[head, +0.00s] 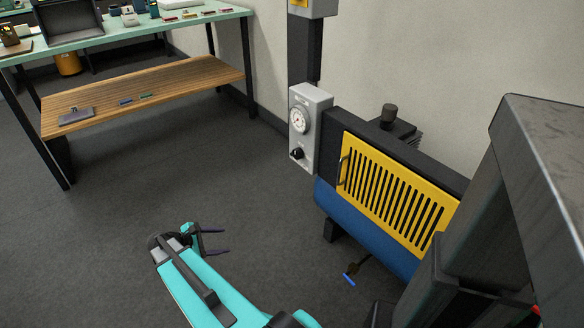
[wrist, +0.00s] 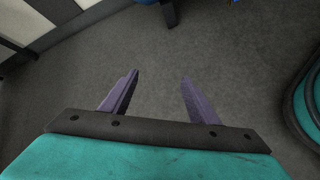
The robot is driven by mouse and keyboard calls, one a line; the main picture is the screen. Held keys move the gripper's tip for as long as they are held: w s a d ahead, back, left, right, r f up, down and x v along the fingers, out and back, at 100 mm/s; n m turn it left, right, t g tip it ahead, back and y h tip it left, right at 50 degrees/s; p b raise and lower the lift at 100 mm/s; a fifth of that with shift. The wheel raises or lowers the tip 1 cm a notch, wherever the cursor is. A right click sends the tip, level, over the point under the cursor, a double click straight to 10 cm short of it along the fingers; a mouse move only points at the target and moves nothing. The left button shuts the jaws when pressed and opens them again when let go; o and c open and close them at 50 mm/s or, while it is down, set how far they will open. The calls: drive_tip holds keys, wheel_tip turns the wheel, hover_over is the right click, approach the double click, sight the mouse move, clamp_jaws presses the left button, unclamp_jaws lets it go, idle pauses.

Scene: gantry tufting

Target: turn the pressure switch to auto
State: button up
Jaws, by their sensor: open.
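The pressure switch (head: 297,154) is a small black knob low on the front of a grey box (head: 309,135). A round white gauge (head: 299,119) sits above it on the same box. The knob's markings are too small to read, so I cannot tell its setting. My gripper (head: 218,241) is open and empty, low over the floor, to the left of and well below the box and apart from it. In the wrist view my gripper's two purple fingers (wrist: 157,92) stand apart with only grey floor between them. The switch does not show in the wrist view.
A compressor with a yellow slatted guard (head: 395,193) and blue tank (head: 368,233) stands right of the box. A blue item (head: 349,279) lies on the floor. A workbench (head: 130,33) with a wooden lower shelf (head: 145,91) stands at upper left. The floor between is clear.

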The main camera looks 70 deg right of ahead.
drive_tip(key=s+d+r+n+g+h+b, duration=0.1)
drive_tip(key=d+r+h+b, duration=0.2)
drive_tip(key=d, duration=0.5)
drive_tip(key=s+d+r+g+h+b, duration=0.1)
drive_tip(key=d+r+b, duration=0.3)
drive_tip(key=d, duration=0.5)
drive_tip(key=n+g+h+b, duration=0.1)
drive_tip(key=g+h+b, duration=0.15)
drive_tip(key=b, duration=0.25)
approach(295, 155)
drive_tip(key=w+v, duration=0.1)
drive_tip(key=v, duration=0.4)
drive_tip(key=shift+s+g+y, duration=0.15)
drive_tip(key=shift+g+y, duration=0.1)
drive_tip(key=shift+g, duration=0.1)
drive_tip(key=shift+d, duration=0.15)
drive_tip(key=b+x, duration=0.4)
drive_tip(key=x, duration=0.9)
drive_tip(key=shift+s+d+b, duration=0.15)
drive_tip(key=shift+d+b, duration=0.15)
drive_tip(key=shift+b, duration=0.05)
